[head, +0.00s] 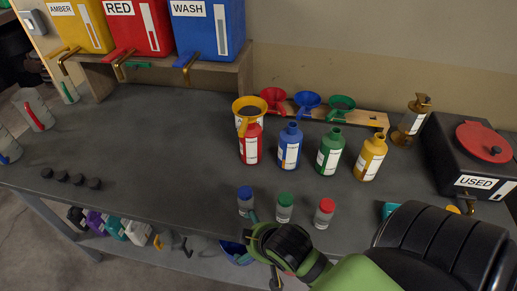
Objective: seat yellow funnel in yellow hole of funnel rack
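The yellow funnel (249,104) sits wide end up over the red bottle (250,148), apparently in its mouth; the join is hard to make out. The funnel rack (366,117) is a wooden board along the back of the table. It holds a red funnel (273,98), a blue funnel (307,100) and a green funnel (341,103). Its right end carries no funnel. An arm of mine, likely the right, comes in from the lower right, its green and black wrist over the table's front edge, well in front of the funnel. Its fingertips cannot be made out. My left gripper is not in view.
Blue (289,148), green (329,153) and yellow (370,158) bottles stand right of the red one. Three small capped jars (285,207) stand in front. A brass can (411,120) and black USED box (475,165) are at right. The table's left middle is mostly clear.

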